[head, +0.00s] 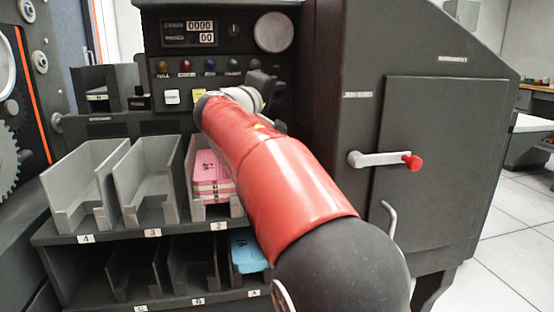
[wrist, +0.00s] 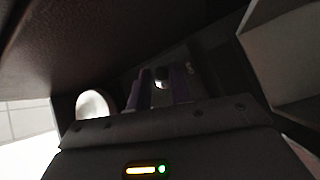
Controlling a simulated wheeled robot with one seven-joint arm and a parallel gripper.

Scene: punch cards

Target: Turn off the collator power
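The collator's dark control panel (head: 155,82) shows in the head view, with counters reading 0000 and 00, a row of coloured lights, and a white key (head: 171,97) beside a yellow one (head: 199,95). My red arm reaches to the panel's right part. My gripper (head: 262,82) is a dark shape there, largely hidden by my wrist. In the wrist view my gripper (wrist: 161,88) has two purplish fingers standing apart. A small dark knob (wrist: 161,73) with a bright spot shows between them; I cannot tell whether they touch it. No label marks the power control clearly.
Grey card bins (head: 82,190) stand below the panel; one holds pink cards (head: 212,175), a lower one blue cards (head: 247,250). A cabinet door (head: 440,150) with a red-tipped handle (head: 411,161) is on the right. Open tiled floor (head: 510,230) lies beyond it.

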